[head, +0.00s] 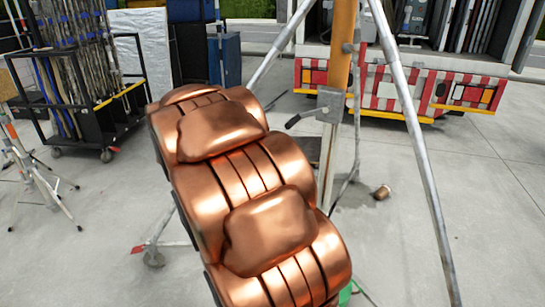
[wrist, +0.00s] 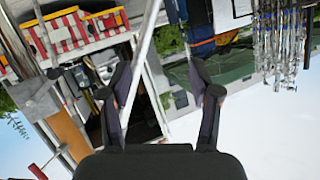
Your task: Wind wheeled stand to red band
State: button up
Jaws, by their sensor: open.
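The wheeled stand shows in the head view, with an orange upper column (head: 341,50), a grey lower housing (head: 331,105) and splayed silver legs (head: 415,130). A crank handle (head: 303,118) sticks out to the left of the housing. A caster (head: 153,258) is on the floor at lower left. I cannot make out a red band on the column. My gripper (wrist: 164,85) is open and empty in the wrist view. That view is turned over, and the orange column (wrist: 66,136) lies left of the fingers. My gripper is not visible in the head view.
A truck rear with red and white stripes (head: 390,88) stands behind the stand. A black rolling rack of poles (head: 95,115) and a tripod (head: 38,170) are at left. A small copper-coloured roll (head: 381,192) lies on the floor. Concrete floor at right is largely clear.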

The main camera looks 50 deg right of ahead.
jog(key=s+d+f+m+g+h+b, duration=0.3)
jog(key=s+d+h, duration=0.1)
jog(key=d, duration=0.5)
jog(key=m+g+h+b, duration=0.3)
jog(key=g, duration=0.1)
send_near(292, 123)
jog(key=d, duration=0.3)
jog(key=w+d, duration=0.1)
jog(key=d, duration=0.2)
jog(key=w+d+f, duration=0.1)
jog(key=d, duration=0.2)
jog(key=shift+w, duration=0.1)
jog(key=shift+w+d+f+p, duration=0.15)
jog(key=shift+d+p, duration=0.5)
jog(key=shift+d, duration=0.6)
